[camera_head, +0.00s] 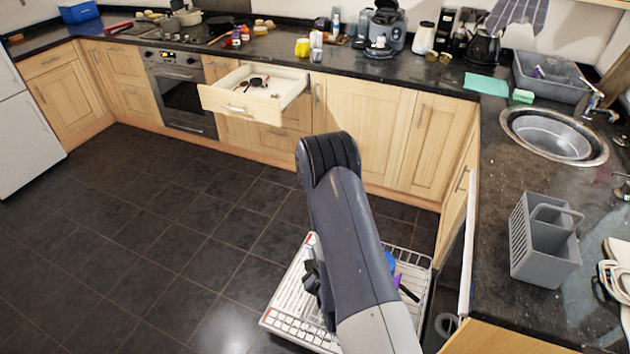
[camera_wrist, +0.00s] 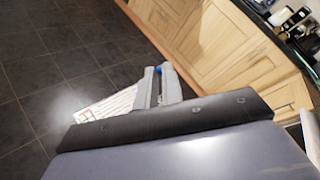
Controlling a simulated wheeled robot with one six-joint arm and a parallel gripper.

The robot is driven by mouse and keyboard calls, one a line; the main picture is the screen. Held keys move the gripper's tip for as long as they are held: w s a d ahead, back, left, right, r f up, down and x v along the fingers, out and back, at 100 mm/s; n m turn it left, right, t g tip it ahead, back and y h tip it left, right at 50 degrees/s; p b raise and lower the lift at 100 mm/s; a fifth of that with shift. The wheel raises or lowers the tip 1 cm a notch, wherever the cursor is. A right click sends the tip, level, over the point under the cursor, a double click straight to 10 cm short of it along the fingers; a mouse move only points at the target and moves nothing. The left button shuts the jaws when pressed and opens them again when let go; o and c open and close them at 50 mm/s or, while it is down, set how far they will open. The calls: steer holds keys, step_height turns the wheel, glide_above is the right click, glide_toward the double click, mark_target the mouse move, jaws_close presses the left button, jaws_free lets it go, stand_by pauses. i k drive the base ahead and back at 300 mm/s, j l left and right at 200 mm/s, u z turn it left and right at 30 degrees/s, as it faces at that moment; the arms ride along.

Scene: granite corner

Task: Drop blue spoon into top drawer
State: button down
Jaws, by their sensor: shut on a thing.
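In the wrist view my gripper (camera_wrist: 157,78) is closed on a thin item with a blue bit showing between the fingertips. It looks like the blue spoon (camera_wrist: 160,70), though most of it is hidden by the fingers. In the head view my arm covers the gripper, and the held spoon cannot be made out for sure. The top drawer (camera_head: 240,106) is pulled open below the counter, left of my arm and farther back. It holds a few dark utensils and has bare white floor around them. My gripper is well apart from the drawer, low over the dishwasher side.
A pulled-out white dishwasher rack (camera_head: 290,318) lies under my arm, with a blue and a purple item at its right. A grey cutlery basket (camera_head: 545,240) is on the right counter. The dark floor at left is free.

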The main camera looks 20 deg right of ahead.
mark_target(254, 89)
steer(key=i+j, duration=0.3)
steer(key=j, duration=0.25)
steer(key=i+j, duration=0.35)
steer(key=j, duration=0.15)
steer(key=i+j+u, duration=0.1)
steer(key=i+j, duration=0.2)
steer(key=j, duration=0.25)
steer(key=i+j, duration=0.3)
steer(key=j, duration=0.2)
steer(key=i+j, duration=0.35)
steer(key=j, duration=0.15)
steer(key=i+u, duration=0.2)
steer(key=i, duration=1.4)
